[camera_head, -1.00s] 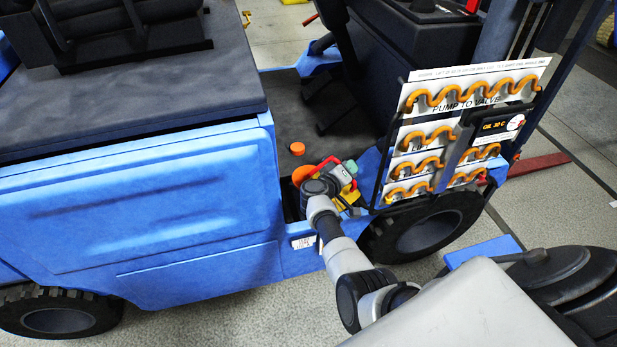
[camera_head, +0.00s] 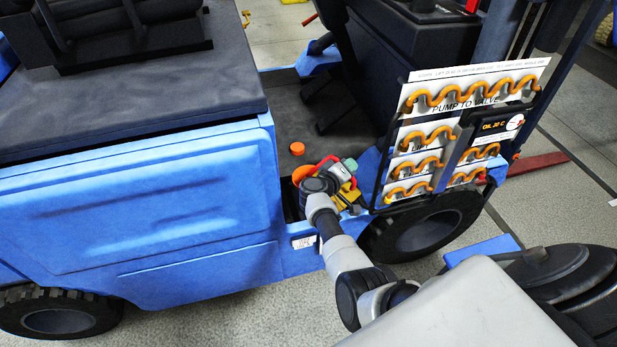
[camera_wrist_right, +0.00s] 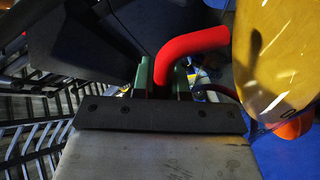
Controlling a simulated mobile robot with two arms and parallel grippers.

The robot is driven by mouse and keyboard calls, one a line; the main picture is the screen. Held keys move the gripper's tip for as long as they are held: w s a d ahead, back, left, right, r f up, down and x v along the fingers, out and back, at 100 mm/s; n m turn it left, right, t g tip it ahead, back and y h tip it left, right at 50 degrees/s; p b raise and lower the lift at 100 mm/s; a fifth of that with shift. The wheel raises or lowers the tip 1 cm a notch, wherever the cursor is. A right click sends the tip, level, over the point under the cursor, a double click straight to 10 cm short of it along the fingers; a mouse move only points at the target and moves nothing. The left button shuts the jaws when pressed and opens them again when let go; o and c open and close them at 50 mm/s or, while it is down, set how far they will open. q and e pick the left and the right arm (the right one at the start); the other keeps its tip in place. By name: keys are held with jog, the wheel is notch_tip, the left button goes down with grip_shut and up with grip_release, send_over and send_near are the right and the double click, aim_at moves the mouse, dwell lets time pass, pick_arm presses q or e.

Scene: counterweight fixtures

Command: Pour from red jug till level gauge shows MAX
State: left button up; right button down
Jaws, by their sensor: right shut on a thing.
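My right gripper (camera_head: 348,166) is low at the side of the blue vehicle; its greenish fingers also show in the right wrist view (camera_wrist_right: 161,78). It is shut on a red handle (camera_wrist_right: 192,45). Beside this handle is a yellow, glossy jug body (camera_wrist_right: 278,50), large at the right of the wrist view. An orange funnel-like piece (camera_head: 303,174) is at the jug's left in the head view, partly hidden by my wrist. The jug's spout and any liquid cannot be made out. I cannot pick out a level gauge or a MAX mark. My left gripper is not in view.
An orange cap (camera_head: 297,149) lies on the dark vehicle floor. Grey floor is open in front.

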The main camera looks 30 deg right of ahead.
jog(key=shift+w+r+n, duration=0.15)
jog(key=shift+w+n, duration=0.15)
dwell(1.3)
